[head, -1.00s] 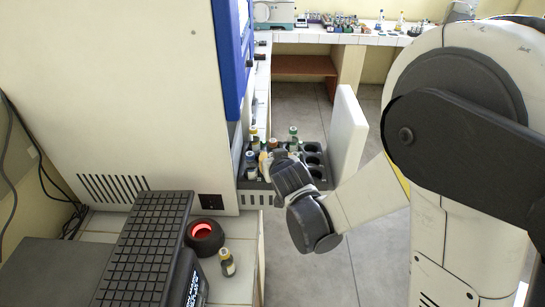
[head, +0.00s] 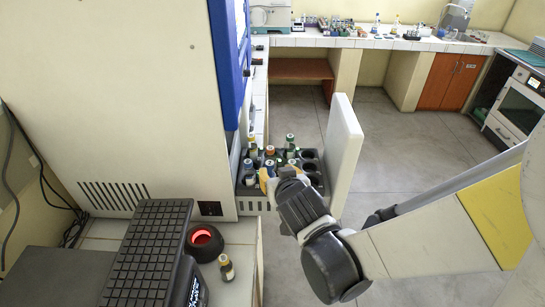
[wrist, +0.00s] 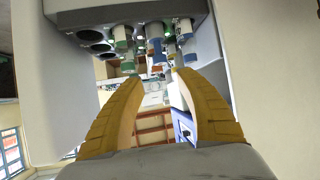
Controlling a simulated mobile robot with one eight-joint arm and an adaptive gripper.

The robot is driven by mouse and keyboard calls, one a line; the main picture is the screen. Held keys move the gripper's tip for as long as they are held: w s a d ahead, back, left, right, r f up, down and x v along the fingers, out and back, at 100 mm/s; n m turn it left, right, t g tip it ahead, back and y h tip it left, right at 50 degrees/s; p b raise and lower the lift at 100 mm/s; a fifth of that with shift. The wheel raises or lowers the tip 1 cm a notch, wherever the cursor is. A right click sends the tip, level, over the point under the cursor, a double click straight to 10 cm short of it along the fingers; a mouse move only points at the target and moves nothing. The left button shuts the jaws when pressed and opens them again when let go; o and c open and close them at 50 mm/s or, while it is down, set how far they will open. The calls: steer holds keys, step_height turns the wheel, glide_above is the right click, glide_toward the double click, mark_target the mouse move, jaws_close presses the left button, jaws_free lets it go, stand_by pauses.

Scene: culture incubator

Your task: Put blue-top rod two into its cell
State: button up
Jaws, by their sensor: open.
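A dark rack (head: 311,177) sits at the opening of the white cabinet and holds several rods with coloured tops. Blue-top rods (head: 248,168) stand on its left side; which one is rod two I cannot tell. The wrist view shows the rack (wrist: 75,14) upside down along its top, with blue-top rods (wrist: 187,40) and green-top rods (wrist: 122,37). My gripper (head: 270,178) is at the near edge of the rack, partly covering it. In the wrist view my gripper (wrist: 160,78) is open, its yellow fingers apart with nothing held between them.
A white door panel (head: 346,150) stands open right of the rack. A small bottle (head: 226,268) stands on the bench beside a dark round device with a red glow (head: 205,242). A black ridged block (head: 148,250) is to its left.

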steer(key=s+d+r+m+g+h, duration=0.1)
steer(key=s+d+r+g, duration=0.1)
steer(key=s+d, duration=0.6)
steer(key=s+d+r+m+g+h, duration=0.1)
steer(key=s+d+r+g, duration=0.2)
steer(key=s+d, duration=0.5)
steer(key=shift+s+d+r, duration=0.25)
steer(key=shift+s+d, duration=0.05)
steer(key=shift+s, duration=0.8)
